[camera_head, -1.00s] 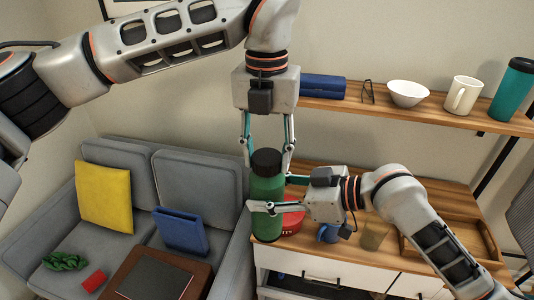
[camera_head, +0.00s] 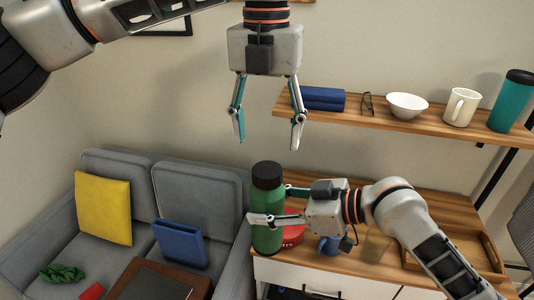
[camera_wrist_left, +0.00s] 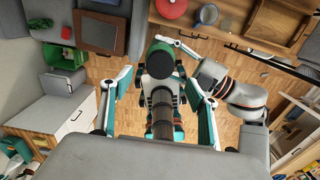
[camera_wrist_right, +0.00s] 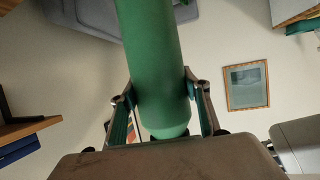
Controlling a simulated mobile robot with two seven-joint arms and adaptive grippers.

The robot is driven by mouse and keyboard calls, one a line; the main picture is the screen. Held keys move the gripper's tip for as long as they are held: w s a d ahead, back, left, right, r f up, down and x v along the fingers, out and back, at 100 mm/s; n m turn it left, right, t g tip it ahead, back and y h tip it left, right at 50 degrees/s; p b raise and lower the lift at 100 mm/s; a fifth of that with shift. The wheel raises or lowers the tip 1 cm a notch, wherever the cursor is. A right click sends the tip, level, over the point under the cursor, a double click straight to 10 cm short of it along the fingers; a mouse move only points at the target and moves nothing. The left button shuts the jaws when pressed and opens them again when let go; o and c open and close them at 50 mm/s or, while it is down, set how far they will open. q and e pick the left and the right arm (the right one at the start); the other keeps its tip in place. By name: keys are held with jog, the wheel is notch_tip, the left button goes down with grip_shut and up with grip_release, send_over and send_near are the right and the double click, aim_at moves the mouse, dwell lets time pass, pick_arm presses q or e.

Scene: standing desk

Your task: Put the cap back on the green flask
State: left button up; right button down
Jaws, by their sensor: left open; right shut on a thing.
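The green flask (camera_head: 266,222) stands upright at the left end of the wooden dresser top. A black cap (camera_head: 267,174) sits on its top and looks straight. My right gripper (camera_head: 275,205) is shut around the flask body from the right; the right wrist view shows its fingers on both sides of the green flask (camera_wrist_right: 152,60). My left gripper (camera_head: 269,141) points down above the cap, open and empty, with a clear gap between its fingertips and the cap. In the left wrist view the dark cap (camera_wrist_left: 161,62) lies below, between the open fingers. I cannot tell whether the flask's base touches the dresser.
A red container (camera_head: 293,232) and a blue mug (camera_head: 329,246) stand right behind my right gripper. A wooden tray (camera_head: 478,247) lies further right. The wall shelf (camera_head: 390,120) holds a bowl, a white mug and a teal tumbler. A grey sofa (camera_head: 190,185) is at the left.

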pick_arm(q)
notch_tip(320, 180, up, 4)
jog(key=shift+f, duration=0.15)
dwell(0.6)
